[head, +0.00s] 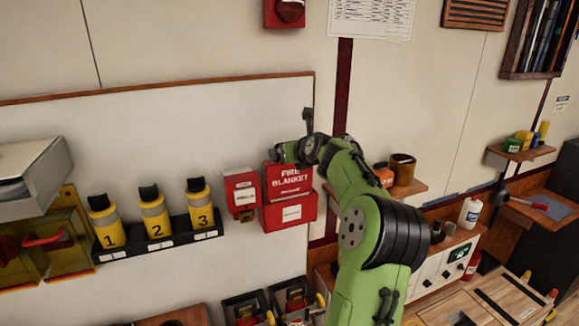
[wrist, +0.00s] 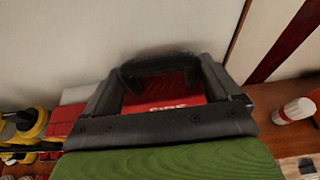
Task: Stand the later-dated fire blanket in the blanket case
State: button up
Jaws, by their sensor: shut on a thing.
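The red blanket case (head: 287,213) is on the white wall panel, with a white label on its front. A red upright face lettered FIRE BLANKET (head: 290,180) shows just above it; I cannot tell if this is the case's back or a blanket. My gripper (head: 281,154) is at the top of this face. In the wrist view my gripper (wrist: 160,72) is shut, with red lettered FIRE (wrist: 165,100) between its dark fingers. I take what it holds to be a fire blanket; the grip itself is hidden. No date is readable.
A smaller red box (head: 241,190) with a white label is close on the left. Yellow numbered canisters (head: 155,217) stand in a black rack further left. A wooden shelf (head: 420,188) with a brown cup is right of my arm. A white bottle (head: 470,212) stands lower right.

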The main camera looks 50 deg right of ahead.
notch_tip(320, 180, down, 4)
jog(key=shift+w+r, duration=0.1)
jog(key=shift+w+d, duration=0.1)
jog(key=shift+f, duration=0.25)
jog(key=shift+f, duration=0.1)
jog(key=o, duration=1.7)
jog(key=b, duration=0.2)
send_near(291, 165)
jog(key=shift+s+a+r, duration=0.3)
jog(key=shift+s+r, duration=0.1)
jog(key=shift+s, duration=0.05)
